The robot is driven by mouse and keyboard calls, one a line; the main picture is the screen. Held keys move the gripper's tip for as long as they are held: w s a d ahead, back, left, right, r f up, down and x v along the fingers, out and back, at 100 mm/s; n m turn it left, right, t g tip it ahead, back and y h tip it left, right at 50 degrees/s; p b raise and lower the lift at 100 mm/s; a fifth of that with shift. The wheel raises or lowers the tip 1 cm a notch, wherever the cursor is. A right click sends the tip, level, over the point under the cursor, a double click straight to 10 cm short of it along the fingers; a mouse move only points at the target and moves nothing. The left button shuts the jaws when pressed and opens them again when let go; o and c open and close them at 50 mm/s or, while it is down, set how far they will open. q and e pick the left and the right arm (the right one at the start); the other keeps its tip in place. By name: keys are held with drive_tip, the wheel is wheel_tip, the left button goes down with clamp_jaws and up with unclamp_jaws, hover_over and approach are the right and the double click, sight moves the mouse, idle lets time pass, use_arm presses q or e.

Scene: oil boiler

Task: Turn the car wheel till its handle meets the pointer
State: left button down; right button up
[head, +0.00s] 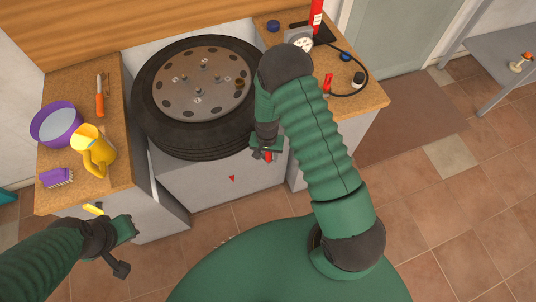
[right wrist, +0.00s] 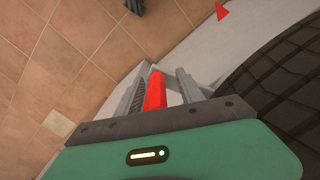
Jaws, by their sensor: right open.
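The car wheel (head: 195,146) lies flat on a pale stand, its dark tyre around a grey-brown rim; its tread (right wrist: 285,85) fills the right of the right wrist view. The red handle (right wrist: 156,92) is between the two fingers of my right gripper (right wrist: 161,76), which is open around it. In the head view the handle (head: 268,156) shows only as a small red piece by the gripper. The red pointer (head: 232,179) is a small triangle on the stand's front, left of the handle. My left gripper (head: 122,248) is low on the left, away from the wheel; its jaws are unclear.
The left counter holds a purple bowl (head: 57,125), yellow jug (head: 93,150), purple brush (head: 55,177) and orange-handled tool (head: 100,100). The right counter (head: 370,98) holds a gauge (head: 301,44) and a black hose. The tiled floor in front is mostly clear.

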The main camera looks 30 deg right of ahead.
drive_tip(key=shift+a, duration=0.15)
drive_tip(key=shift+c, duration=0.8)
drive_tip(key=shift+d, duration=0.2)
drive_tip(key=shift+c, duration=1.3)
drive_tip(key=shift+d+f, duration=0.15)
drive_tip(key=shift+d, duration=0.5)
clamp_jaws()
drive_tip(key=shift+a, duration=0.55)
drive_tip(key=shift+d, duration=0.25)
use_arm(q)
drive_tip(key=shift+d+r, duration=0.1)
drive_tip(key=shift+d, duration=0.2)
drive_tip(key=shift+a, duration=0.1)
use_arm(e)
drive_tip(key=shift+w, duration=0.15)
